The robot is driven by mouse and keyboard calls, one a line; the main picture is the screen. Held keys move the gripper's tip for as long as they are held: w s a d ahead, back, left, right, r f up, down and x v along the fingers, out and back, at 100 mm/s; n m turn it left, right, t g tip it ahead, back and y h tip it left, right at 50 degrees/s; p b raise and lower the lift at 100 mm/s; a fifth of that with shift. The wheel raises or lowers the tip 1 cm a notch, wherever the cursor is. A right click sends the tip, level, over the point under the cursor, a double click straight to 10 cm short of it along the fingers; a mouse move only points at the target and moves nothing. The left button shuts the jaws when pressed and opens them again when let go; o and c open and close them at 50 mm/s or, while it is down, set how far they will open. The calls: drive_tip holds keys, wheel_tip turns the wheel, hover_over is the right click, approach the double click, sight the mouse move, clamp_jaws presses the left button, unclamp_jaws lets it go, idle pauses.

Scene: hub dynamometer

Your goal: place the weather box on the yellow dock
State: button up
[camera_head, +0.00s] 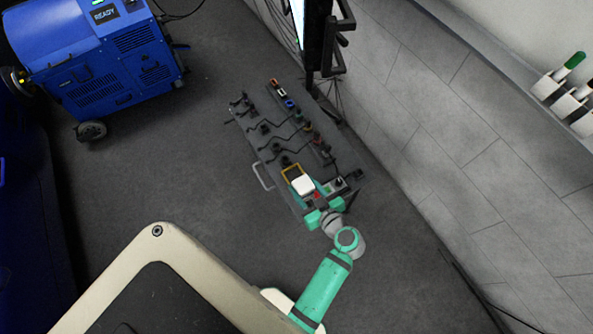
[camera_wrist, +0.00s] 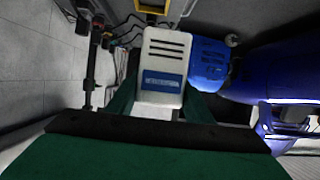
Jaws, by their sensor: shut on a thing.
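The weather box (camera_wrist: 162,62) is a white box with vent slots and a blue label, seen between the green fingers of my gripper (camera_wrist: 160,100) in the wrist view. My gripper is shut on it. In the head view the weather box (camera_head: 302,185) shows as a small white block at the near end of the cart, with my gripper (camera_head: 308,195) around it. The yellow dock (camera_head: 291,171) is a yellow frame just past the box's far end. In the wrist view the dock (camera_wrist: 152,7) is cut off at the top edge. I cannot tell the box's height above the cart.
The dark cart (camera_head: 265,132) carries several cables and small connectors. A red button (camera_head: 317,195) and a small panel are close to the box's right. A black stand (camera_head: 318,50) rises behind the cart. A blue machine (camera_head: 95,55) stands at the upper left, with open floor between.

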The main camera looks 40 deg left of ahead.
drive_tip(key=shift+w+a+f, duration=1.45)
drive_tip(key=shift+a+f, duration=0.3)
drive_tip(key=shift+f, duration=0.35)
drive_tip(key=shift+w+a+f, duration=1.4)
drive_tip(key=shift+a+f, duration=0.3)
drive_tip(key=shift+f, duration=0.45)
drive_tip(key=shift+w+a+f, duration=1.45)
drive_tip(key=shift+a+f, duration=0.3)
drive_tip(key=shift+f, duration=0.35)
drive_tip(key=shift+f, duration=0.1)
drive_tip(key=o, duration=1.3)
drive_tip(key=shift+c, duration=0.2)
